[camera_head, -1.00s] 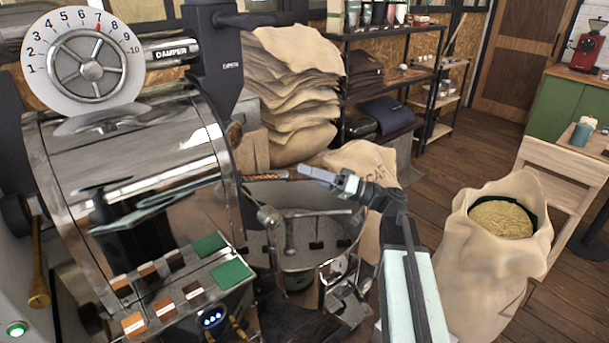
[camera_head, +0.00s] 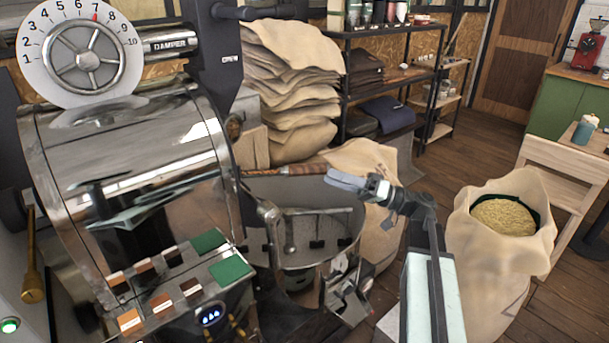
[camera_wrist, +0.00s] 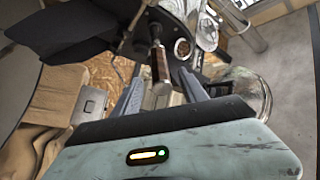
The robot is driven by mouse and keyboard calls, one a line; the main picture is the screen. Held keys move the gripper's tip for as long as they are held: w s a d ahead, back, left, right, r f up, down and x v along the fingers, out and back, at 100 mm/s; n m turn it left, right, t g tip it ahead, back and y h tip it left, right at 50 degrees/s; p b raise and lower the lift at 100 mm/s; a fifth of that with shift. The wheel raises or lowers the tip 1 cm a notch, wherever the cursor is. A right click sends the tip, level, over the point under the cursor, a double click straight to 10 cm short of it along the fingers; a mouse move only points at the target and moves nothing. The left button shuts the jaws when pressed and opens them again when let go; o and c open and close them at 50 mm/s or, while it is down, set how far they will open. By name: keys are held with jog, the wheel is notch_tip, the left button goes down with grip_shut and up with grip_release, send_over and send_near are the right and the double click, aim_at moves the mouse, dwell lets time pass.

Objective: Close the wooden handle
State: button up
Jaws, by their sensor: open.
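The wooden handle (camera_head: 300,169) is a brown, roughly level grip on a metal rod. It sticks out to the right from the front of the roaster drum (camera_head: 150,170), above the round cooling bin. My gripper (camera_head: 342,180) is open just right of the handle's free end and slightly below it in the picture. In the wrist view the handle (camera_wrist: 160,66) points toward me, with its round end between my two spread fingers (camera_wrist: 159,88). I see no contact. The handle's far mount is partly hidden in the wrist view.
The metal cooling bin (camera_head: 300,253) with stirring arms lies below the handle. Stacked burlap sacks (camera_head: 290,80) stand behind. An open sack of beans (camera_head: 500,260) and a wooden chair (camera_head: 560,165) are at the right. Wooden floor shows between them.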

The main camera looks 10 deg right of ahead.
jog(key=shift+a+f, duration=0.2)
jog(key=c, duration=0.5)
jog(key=shift+s+a+f+g+h, duration=0.1)
jog(key=shift+a+f+g+h, duration=0.25)
jog(key=shift+a+f, duration=0.35)
jog(key=c, duration=0.5)
jog(key=a+r+h+p, duration=0.1)
jog(key=p, duration=0.2)
jog(key=shift+m, duration=0.4)
jog(key=s+d+r+m+g+h+p, duration=0.1)
jog(key=s+d+r+m+h+p, duration=0.2)
jog(key=d+r+h+p, duration=2.1)
jog(key=w+a+f+y+p, duration=0.3)
jog(key=a+f+y, duration=0.8)
jog(key=a+f, duration=0.7)
jog(key=shift+w+a+f, duration=0.35)
jog(key=shift+w+a, duration=0.3)
jog(key=shift+a, duration=0.55)
